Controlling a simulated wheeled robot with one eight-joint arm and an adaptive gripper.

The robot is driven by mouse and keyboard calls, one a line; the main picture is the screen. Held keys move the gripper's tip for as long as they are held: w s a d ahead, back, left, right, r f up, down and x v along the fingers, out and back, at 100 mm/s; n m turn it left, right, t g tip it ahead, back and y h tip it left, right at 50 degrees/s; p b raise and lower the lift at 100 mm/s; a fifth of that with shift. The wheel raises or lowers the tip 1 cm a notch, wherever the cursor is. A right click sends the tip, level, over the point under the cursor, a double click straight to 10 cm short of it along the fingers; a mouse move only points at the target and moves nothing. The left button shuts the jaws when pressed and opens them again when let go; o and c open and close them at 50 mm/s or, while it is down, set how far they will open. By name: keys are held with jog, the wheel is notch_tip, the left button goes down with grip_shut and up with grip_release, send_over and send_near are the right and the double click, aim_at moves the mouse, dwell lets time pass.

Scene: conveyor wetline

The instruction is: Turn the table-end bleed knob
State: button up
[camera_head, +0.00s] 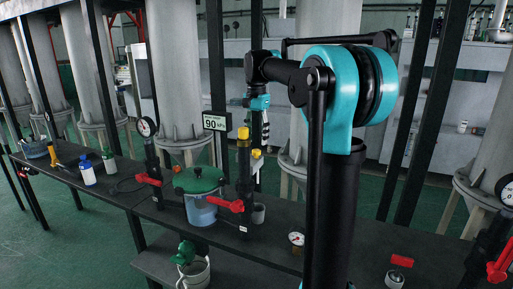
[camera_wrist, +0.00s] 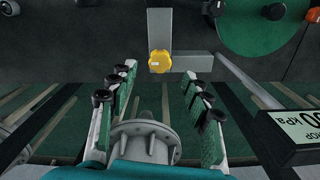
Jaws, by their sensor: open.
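A yellow lobed knob (camera_wrist: 159,61) sits at the end of a grey bar in the wrist view, near the table edge. A yellow knob (camera_head: 257,153) also shows in the head view, behind the black post; I take it to be the same one. My gripper (camera_wrist: 160,73) is open, its two padded fingers spread wide with nothing between them. The knob lies just beyond the fingertips, roughly centred between them. No contact shows. In the head view my gripper (camera_head: 262,128) points down above the far side of the table, partly hidden by the post.
A green-lidded vessel (camera_head: 200,181) and a red-handled valve post (camera_head: 244,190) stand on the dark table (camera_head: 130,190). A 90 kPa display (camera_head: 216,122) is close by, also right of my fingers in the wrist view (camera_wrist: 292,132). A large grey column with a flange (camera_wrist: 142,140) stands behind.

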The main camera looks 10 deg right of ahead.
aim_at(257, 150)
jog(key=shift+f, duration=2.2)
grip_shut()
